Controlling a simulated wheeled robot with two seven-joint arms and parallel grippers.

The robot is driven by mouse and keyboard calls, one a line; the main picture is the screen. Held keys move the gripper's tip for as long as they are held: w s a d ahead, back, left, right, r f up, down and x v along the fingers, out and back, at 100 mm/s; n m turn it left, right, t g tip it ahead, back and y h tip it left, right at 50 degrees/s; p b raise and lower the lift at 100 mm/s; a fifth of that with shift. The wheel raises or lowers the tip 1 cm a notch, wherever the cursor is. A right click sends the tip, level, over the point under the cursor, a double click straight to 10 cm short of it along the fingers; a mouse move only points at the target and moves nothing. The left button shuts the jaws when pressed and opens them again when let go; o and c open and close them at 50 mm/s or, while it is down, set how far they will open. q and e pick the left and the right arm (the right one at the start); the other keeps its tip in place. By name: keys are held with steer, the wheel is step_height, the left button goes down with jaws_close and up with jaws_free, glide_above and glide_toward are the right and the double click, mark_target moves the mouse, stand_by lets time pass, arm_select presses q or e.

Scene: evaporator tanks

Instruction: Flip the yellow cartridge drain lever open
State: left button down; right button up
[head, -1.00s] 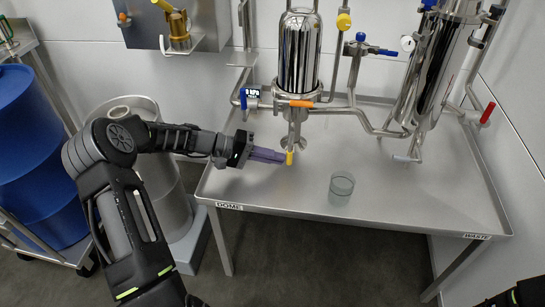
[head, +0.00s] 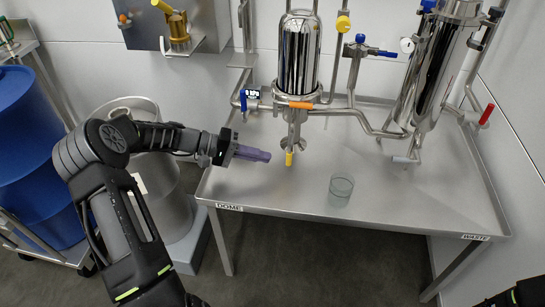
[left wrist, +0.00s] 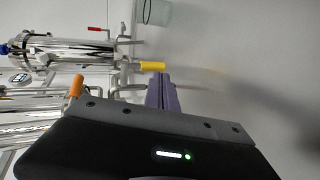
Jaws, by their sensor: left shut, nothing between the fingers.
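The yellow drain lever (head: 289,158) hangs straight down below the polished cartridge housing (head: 299,55), under its lower outlet. It also shows in the left wrist view as a yellow handle (left wrist: 152,66) close to the fingertips. My left gripper (head: 268,156) has purple fingers that are shut and empty. Its tips are a little to the left of the yellow lever, with a small gap in the head view. The purple fingers show in the left wrist view (left wrist: 161,80). Only a dark part of my right arm shows at the lower right; its gripper is out of view.
A clear glass beaker (head: 341,187) stands on the steel table (head: 400,205), right of the lever. An orange handle (head: 301,105) and a blue handle (head: 243,99) sit above. A second vessel (head: 437,65) stands at right. The table's front is clear.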

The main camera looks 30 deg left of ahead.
arm_select(q)
steer(key=shift+v, duration=1.7)
